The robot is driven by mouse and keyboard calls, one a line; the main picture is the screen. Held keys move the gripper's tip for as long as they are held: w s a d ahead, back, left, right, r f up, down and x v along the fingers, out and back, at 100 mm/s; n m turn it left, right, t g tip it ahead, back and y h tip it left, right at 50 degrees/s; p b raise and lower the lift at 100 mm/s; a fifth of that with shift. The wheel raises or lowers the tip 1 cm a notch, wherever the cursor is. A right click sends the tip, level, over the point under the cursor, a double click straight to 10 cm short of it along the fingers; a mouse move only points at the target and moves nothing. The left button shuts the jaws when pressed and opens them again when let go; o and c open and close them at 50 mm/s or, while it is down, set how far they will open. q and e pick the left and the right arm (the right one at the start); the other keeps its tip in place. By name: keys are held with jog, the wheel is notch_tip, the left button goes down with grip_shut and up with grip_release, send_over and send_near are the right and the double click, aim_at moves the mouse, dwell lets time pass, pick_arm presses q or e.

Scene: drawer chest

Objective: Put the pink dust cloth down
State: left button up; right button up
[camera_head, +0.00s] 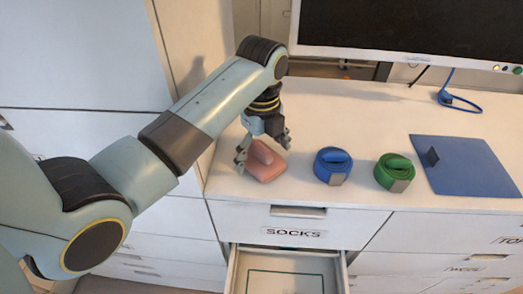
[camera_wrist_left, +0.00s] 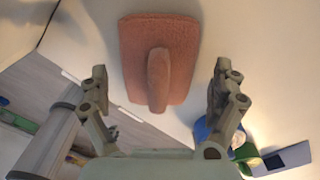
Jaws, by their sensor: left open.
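The pink dust cloth (camera_head: 267,163) lies on the white chest top, left of the rolled belts. It is a flat pink pad with a raised ridge along its middle. In the left wrist view the cloth (camera_wrist_left: 160,60) lies beyond my open fingertips, with its ridge between them. My left gripper (camera_head: 262,153) is open just above the cloth in the head view, and its two fingers also show in the left wrist view (camera_wrist_left: 160,90). I cannot tell whether a finger touches the cloth. My right gripper is not in view.
A blue rolled belt (camera_head: 332,165) and a green one (camera_head: 394,172) stand to the right. A blue mat (camera_head: 465,166) lies farther right. A monitor (camera_head: 410,30) stands behind. Below, a drawer (camera_head: 285,262) under the SOCKS label is pulled open.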

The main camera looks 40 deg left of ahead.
aim_at(262, 145)
pick_arm(q)
notch_tip(262, 145, up, 8)
jog(key=shift+w+f+b, duration=0.1)
jog(key=shift+f+b, duration=0.1)
jog(key=shift+b, duration=0.35)
